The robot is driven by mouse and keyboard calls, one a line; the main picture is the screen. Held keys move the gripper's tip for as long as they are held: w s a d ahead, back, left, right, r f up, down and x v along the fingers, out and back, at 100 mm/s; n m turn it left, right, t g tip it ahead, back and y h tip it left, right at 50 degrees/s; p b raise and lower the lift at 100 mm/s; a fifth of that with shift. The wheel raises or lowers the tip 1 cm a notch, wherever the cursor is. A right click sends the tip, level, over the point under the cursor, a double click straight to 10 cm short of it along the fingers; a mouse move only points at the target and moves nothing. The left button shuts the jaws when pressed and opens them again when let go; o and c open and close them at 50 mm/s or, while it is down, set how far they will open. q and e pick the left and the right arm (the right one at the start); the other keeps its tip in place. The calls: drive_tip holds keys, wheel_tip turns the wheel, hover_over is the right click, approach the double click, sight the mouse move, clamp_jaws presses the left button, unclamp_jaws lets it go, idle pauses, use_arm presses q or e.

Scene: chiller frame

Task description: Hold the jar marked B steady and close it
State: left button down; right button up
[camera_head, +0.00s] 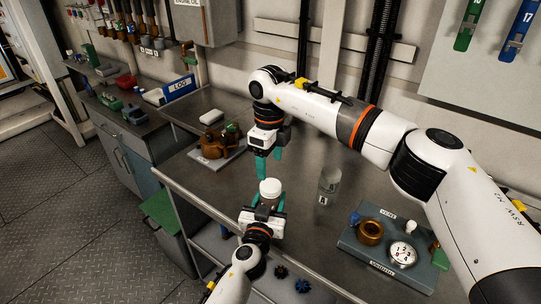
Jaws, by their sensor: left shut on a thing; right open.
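A jar with a white top (270,188) stands upright near the front edge of the metal table. My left gripper (267,202) is shut on this jar from the front, its teal fingers on either side. The gripper hides most of the jar's body, and no letter B can be read. Whether the white top is seated fully cannot be told. A clear jar marked A (328,184) stands to the right, apart from both grippers. My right gripper (264,166) is open and empty, pointing down just behind and above the white top.
A brown valve-like part (217,143) sits on a plate at the back left. My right arm spans the table's back right. The table around jar A is clear.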

sight(271, 185)
drive_tip(key=n, duration=0.4)
drive_tip(key=shift+r, duration=0.15)
drive_tip(key=n, duration=0.4)
drive_tip(key=shift+r, duration=0.1)
drive_tip(key=n, duration=0.4)
drive_tip(key=shift+r, duration=0.15)
drive_tip(key=n, duration=0.4)
drive_tip(key=shift+d+r, duration=0.1)
drive_tip(key=shift+f, duration=4.05)
